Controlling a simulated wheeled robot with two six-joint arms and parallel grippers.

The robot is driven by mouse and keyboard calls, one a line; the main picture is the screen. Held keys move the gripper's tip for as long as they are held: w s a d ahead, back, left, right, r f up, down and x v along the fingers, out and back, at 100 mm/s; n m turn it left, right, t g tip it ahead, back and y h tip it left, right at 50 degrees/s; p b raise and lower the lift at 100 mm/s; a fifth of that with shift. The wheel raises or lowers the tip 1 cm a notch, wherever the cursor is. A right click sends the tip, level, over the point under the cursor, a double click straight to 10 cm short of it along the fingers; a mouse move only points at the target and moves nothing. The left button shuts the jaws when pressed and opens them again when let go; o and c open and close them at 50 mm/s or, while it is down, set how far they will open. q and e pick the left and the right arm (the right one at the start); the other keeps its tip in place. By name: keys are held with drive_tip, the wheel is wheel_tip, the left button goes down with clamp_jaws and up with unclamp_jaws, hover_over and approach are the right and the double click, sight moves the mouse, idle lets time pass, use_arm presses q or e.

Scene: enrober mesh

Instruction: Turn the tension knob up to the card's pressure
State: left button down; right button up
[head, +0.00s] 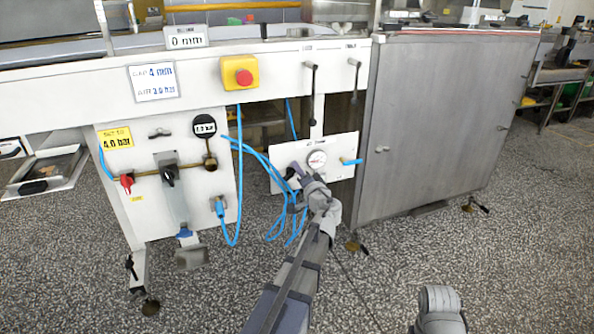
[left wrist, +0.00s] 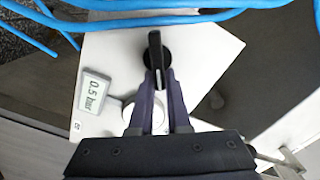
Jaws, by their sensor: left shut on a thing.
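The tension knob is a black knob with a bar-shaped grip (left wrist: 155,62) on a white panel. It stands between the fingertips of my left gripper (left wrist: 158,80), which is shut on it. In the head view my left gripper (head: 301,178) reaches that small white panel (head: 345,148), beside a round dial gauge (head: 317,159); the knob is mostly hidden there. A small display (left wrist: 93,92) in the left wrist view reads 0.5 bar. A white card (head: 153,82) reads gap 4 mm, air 3.0 bar. My right gripper is not in view.
A yellow card (head: 117,138) reads set to 4.0 bar, by a red handle (head: 127,181) and black valve handle (head: 170,175) on the left panel. Blue hoses (head: 238,200) hang between the panels. A red stop button (head: 244,77) is above. A steel cabinet (head: 450,120) stands right.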

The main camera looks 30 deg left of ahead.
use_arm(q)
drive_tip(key=m, duration=0.2)
drive_tip(key=f+m+b, duration=0.1)
drive_tip(key=m, duration=0.2)
drive_tip(key=shift+w+d+f+m, duration=0.15)
drive_tip(key=shift+f+m, duration=0.05)
drive_tip(key=shift+m, duration=0.1)
drive_tip(key=f+m+b, duration=0.1)
drive_tip(key=m, duration=0.5)
drive_tip(key=s+a+m+b, duration=0.1)
drive_tip(key=m, duration=0.5)
drive_tip(key=s+f+m+b, duration=0.1)
drive_tip(key=m, duration=0.5)
drive_tip(key=shift+a+f, duration=0.3)
drive_tip(key=shift+f, duration=0.05)
drive_tip(key=shift+m, duration=0.4)
drive_tip(key=c, duration=0.9)
unclamp_jaws()
